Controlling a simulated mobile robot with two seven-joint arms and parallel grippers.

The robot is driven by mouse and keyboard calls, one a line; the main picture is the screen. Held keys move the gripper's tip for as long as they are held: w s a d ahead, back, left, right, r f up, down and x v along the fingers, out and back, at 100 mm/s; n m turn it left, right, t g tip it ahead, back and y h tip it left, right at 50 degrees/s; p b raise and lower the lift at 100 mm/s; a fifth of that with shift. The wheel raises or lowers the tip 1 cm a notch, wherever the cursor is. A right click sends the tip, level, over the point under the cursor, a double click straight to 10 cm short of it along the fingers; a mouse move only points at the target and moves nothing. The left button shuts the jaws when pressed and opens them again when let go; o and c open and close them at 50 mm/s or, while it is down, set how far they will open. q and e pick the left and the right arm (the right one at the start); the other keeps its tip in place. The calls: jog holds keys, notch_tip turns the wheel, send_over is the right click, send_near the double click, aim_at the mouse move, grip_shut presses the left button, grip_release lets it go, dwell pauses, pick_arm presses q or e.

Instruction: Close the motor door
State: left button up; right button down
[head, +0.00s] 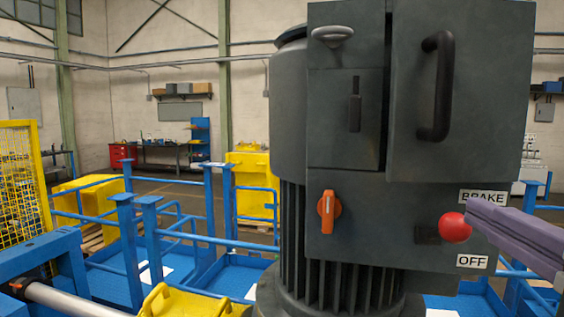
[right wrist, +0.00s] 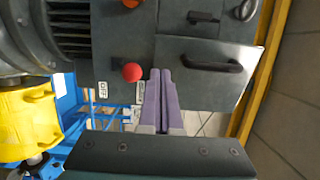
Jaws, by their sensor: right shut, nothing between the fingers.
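The motor door (head: 490,70) is a dark grey panel with a black bar handle (head: 437,86), at the upper right of the motor housing (head: 375,215). A dark gap runs along its left edge, which looks slightly proud of the housing; how far it is open is hard to tell. The door also shows in the right wrist view (right wrist: 190,82), with its handle (right wrist: 212,65). My right gripper (head: 472,208), with purple fingers, is shut and empty below the door. Its fingertips (right wrist: 160,74) are close beside the red brake knob (head: 455,227); contact is unclear. My left gripper is out of view.
An orange switch (head: 328,211) sits low on the housing's left. A round metal handle (head: 332,35) and a small dark latch (head: 355,104) are left of the door. Blue rails (head: 250,243) and yellow machine parts (head: 195,303) surround the motor.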

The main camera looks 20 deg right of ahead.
jog(key=b, duration=0.8)
send_near(407, 175)
jog(key=x, duration=0.2)
jog(key=p+x, duration=0.1)
jog(key=x, duration=0.2)
jog(key=shift+w+r, duration=0.15)
jog(key=shift+r, duration=0.1)
jog(key=shift+w+d+f+p, duration=0.1)
jog(key=shift+w+d+p, duration=0.05)
jog(key=shift+w+p, duration=0.15)
jog(key=shift+w+d+f+p, duration=0.1)
jog(key=shift+w+p, duration=0.1)
jog(key=shift+w, duration=0.2)
